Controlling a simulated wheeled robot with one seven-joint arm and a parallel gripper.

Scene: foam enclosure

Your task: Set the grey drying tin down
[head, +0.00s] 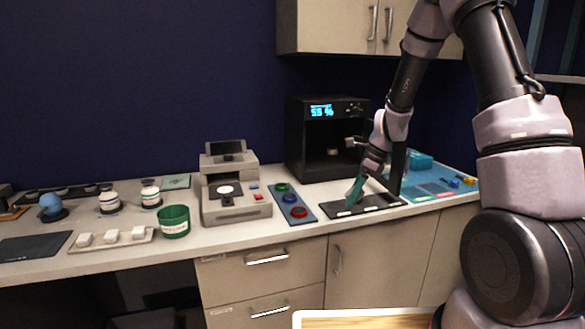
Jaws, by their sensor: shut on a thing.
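My gripper (355,190) has teal fingers and points down and left, low over a dark mat (378,205) on the counter. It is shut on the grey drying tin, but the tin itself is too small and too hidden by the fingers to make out. I cannot tell whether it touches the mat. The mat has pale labels along its front edge.
A black oven-like unit (303,140) showing 55 % stands behind the gripper, with a dark upright panel (398,178) close on the right. A button panel (292,205) and a grey instrument (235,207) are left. A blue mat (425,185) lies right.

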